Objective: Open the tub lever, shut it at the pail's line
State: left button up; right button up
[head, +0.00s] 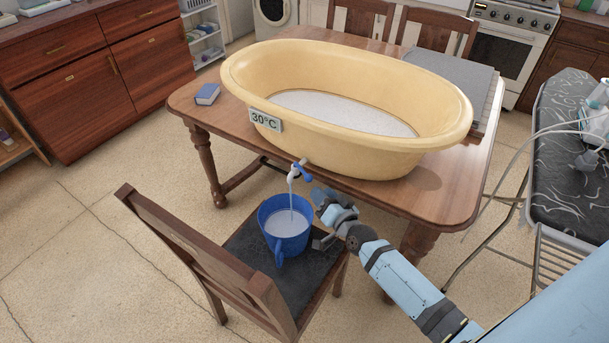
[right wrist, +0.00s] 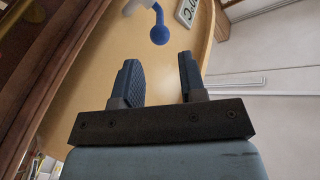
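The cream-yellow tub (head: 330,140) stands on the wooden table and holds pale water. Its white tap (head: 293,178) has a blue lever (head: 302,172) with a ball end, also in the right wrist view (right wrist: 159,34). A thin pale stream (head: 291,207) falls from the tap into the blue pail (head: 281,242) on the chair. Pale water stands in the pail; I cannot make out a line on it. My right gripper (head: 322,207) is open and empty, just right of the lever; in its wrist view (right wrist: 160,75) the ball is beyond the fingertips. My left gripper is out of view.
The dark chair seat (head: 249,246) supports the pail, and its wooden back (head: 205,253) rises at left. A 30°C sign (head: 265,120) hangs on the tub. A blue book (head: 207,94) lies on the table (head: 450,205). A black ironing board (head: 570,165) stands at right.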

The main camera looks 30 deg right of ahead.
aim_at(307, 175)
jog(key=w, duration=0.8)
jog(key=shift+w+a, duration=0.1)
jog(key=shift+a, duration=0.15)
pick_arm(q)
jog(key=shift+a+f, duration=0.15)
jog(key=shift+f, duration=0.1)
pick_arm(e)
jog(key=shift+w, duration=0.65)
